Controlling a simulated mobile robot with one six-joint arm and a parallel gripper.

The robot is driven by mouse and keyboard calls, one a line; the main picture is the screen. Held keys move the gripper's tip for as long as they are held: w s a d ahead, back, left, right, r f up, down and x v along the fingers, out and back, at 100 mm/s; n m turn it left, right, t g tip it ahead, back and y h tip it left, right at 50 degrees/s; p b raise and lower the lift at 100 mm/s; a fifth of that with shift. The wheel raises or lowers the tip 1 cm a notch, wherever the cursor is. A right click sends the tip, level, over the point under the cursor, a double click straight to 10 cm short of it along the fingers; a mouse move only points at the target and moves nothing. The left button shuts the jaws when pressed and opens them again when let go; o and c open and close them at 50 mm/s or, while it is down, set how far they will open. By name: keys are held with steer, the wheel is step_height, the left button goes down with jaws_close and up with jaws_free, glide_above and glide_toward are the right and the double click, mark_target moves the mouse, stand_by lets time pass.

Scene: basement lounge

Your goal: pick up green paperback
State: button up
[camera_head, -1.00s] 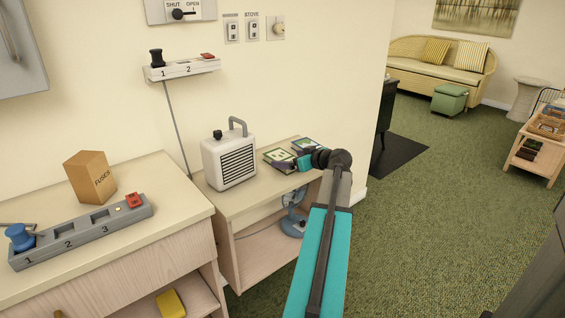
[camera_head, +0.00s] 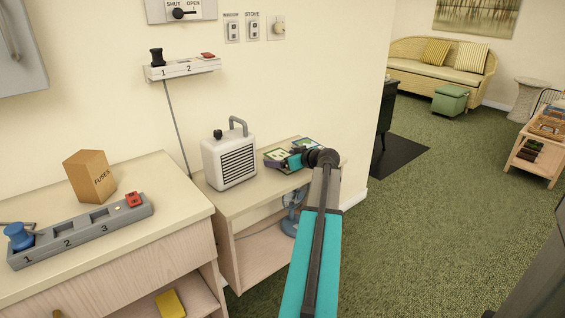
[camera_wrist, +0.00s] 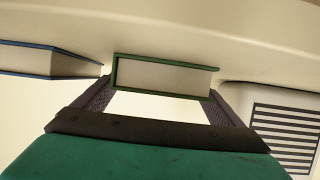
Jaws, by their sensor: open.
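The green paperback (camera_head: 275,154) lies on the light wooden shelf unit beside the heater. In the wrist view the green paperback (camera_wrist: 165,75) shows edge-on, with green covers and pale pages. My gripper (camera_head: 284,163) is open at the book. In the wrist view the two fingers of my gripper (camera_wrist: 160,98) stand one to each side of the book's near end, with gaps showing. I cannot tell how far they reach along it. The gripper hides part of the book in the head view.
A blue book (camera_wrist: 45,60) lies close beside one finger; it also shows in the head view (camera_head: 308,143). The white heater (camera_head: 229,160) stands on the other side. The shelf unit's top (camera_head: 240,196) is clear in front. A blue fan (camera_head: 291,222) stands below.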

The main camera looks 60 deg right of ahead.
mark_target(283, 157)
steer(key=c, duration=1.2)
steer(key=shift+c, duration=0.2)
steer(key=shift+r, duration=0.15)
steer(key=shift+r, duration=0.45)
step_height(283, 157, up, 3)
steer(key=shift+f+p, duration=0.1)
steer(key=shift+p, duration=0.3)
steer(key=s+a+r, duration=0.1)
steer(key=s+a, duration=1)
steer(key=shift+a+p, duration=0.3)
steer(key=shift+p, duration=0.15)
